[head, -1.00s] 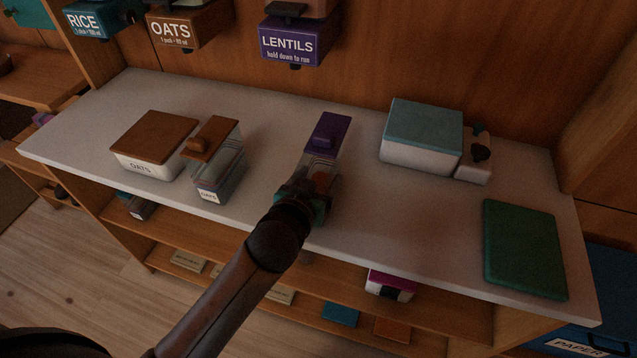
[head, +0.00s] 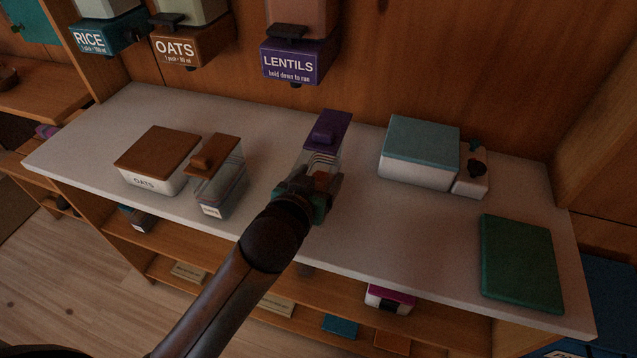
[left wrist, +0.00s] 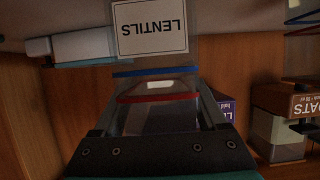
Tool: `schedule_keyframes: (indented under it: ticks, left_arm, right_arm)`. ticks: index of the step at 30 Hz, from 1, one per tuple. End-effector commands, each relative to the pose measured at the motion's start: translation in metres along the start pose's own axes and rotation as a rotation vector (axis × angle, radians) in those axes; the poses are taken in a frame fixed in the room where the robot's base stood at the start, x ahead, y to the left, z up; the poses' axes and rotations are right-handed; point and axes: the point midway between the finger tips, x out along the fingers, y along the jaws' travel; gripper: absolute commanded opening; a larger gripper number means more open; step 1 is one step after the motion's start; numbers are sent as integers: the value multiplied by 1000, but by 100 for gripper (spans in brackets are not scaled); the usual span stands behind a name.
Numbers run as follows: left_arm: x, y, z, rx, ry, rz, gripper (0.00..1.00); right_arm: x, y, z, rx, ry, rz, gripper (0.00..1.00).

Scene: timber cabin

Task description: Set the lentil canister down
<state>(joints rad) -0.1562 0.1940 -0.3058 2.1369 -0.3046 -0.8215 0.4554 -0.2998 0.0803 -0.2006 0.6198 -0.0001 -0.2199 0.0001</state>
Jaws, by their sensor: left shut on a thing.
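The lentil canister (head: 325,150) is a clear box with a purple lid, near the middle of the white counter (head: 365,235) in the head view. My left gripper (head: 308,190) is shut on its near side. In the left wrist view the canister's white LENTILS label (left wrist: 150,28) shows upside down above the gripper fingers (left wrist: 158,115), with blue and red lines across the clear wall. The gripper hides the canister's lower part in the head view, so I cannot tell whether its base touches the counter. My right gripper is not in view.
The purple LENTILS dispenser (head: 298,62) hangs on the wall behind. An oats box (head: 157,160) and a brown-lidded canister (head: 218,175) stand left. A teal-lidded box (head: 420,152) and a green board (head: 522,262) are right. Counter around the canister is clear.

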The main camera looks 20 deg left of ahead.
Motion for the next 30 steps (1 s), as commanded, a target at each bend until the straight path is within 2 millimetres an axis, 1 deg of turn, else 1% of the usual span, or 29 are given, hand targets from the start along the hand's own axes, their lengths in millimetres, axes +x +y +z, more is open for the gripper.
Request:
schedule_keyframes:
  ticks: [1,15,21,30]
  left_arm:
    - [-4,0,-12,-2,8,2,0]
    - [-30,0,-76,-3,7,1,0]
    - [-40,0,-99,-2,8,0,0]
    - [-50,0,-124,-2,6,0,0]
  right_arm:
    - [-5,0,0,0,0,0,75]
    - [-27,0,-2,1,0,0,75]
    - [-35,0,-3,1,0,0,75]
    - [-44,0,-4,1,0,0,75]
